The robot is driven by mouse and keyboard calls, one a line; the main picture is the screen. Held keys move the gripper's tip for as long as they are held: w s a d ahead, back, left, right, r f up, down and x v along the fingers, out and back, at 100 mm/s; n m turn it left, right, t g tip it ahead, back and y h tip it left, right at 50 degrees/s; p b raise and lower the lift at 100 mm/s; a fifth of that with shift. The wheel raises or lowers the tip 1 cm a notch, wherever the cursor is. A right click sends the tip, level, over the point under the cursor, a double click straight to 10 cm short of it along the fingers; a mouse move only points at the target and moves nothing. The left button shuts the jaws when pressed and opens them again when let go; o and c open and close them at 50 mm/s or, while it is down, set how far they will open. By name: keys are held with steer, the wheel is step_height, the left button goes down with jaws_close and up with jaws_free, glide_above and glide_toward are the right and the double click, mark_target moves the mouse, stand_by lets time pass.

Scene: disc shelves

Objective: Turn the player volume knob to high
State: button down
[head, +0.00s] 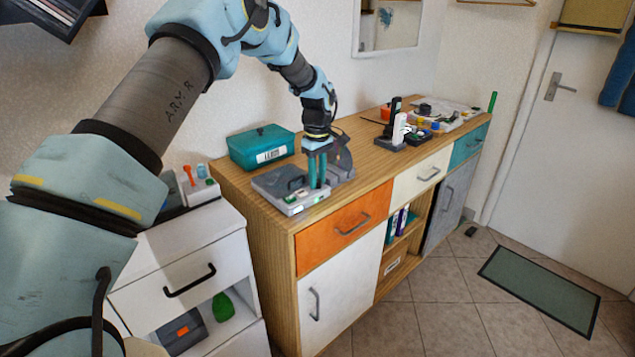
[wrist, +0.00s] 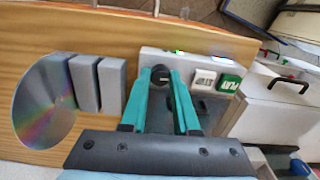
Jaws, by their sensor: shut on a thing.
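The player (head: 277,190) is a grey box on the wooden cabinet top, near its left front corner. In the wrist view its pale front strip (wrist: 205,62) carries small green lights, a grey button and a green PLAY button (wrist: 229,84). A small dark round knob (wrist: 160,76) sits between the tips of my teal fingers. My gripper (head: 318,185) points down at the player and is shut on this knob; the wrist view also shows it (wrist: 163,72). The knob's pointer and any volume marks are too small to read, and the fingers partly hide it.
A teal box (head: 262,150) stands behind the player. A shiny disc (wrist: 45,103) stands beside grey blocks (wrist: 112,85) close to the player. A dark stand with a white item (head: 398,128) and a cluttered tray (head: 440,116) are further right. The cabinet top between is clear.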

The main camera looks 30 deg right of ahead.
steer(key=m+b, duration=0.1)
steer(key=m, duration=0.3)
steer(key=shift+m, duration=0.3)
steer(key=m+b, duration=0.1)
steer(key=m, duration=1.3)
steer(key=shift+r+m, duration=0.1)
steer(key=shift+m, duration=0.2)
steer(key=m, duration=0.9)
steer(key=shift+m+p, duration=0.35)
steer(key=shift+m, duration=0.05)
steer(key=m, duration=0.4)
steer(key=shift+m+p, duration=0.3)
steer(key=shift+p, duration=0.1)
steer(key=m, duration=0.4)
steer(key=shift+m+p, duration=0.3)
steer(key=shift+p, duration=0.1)
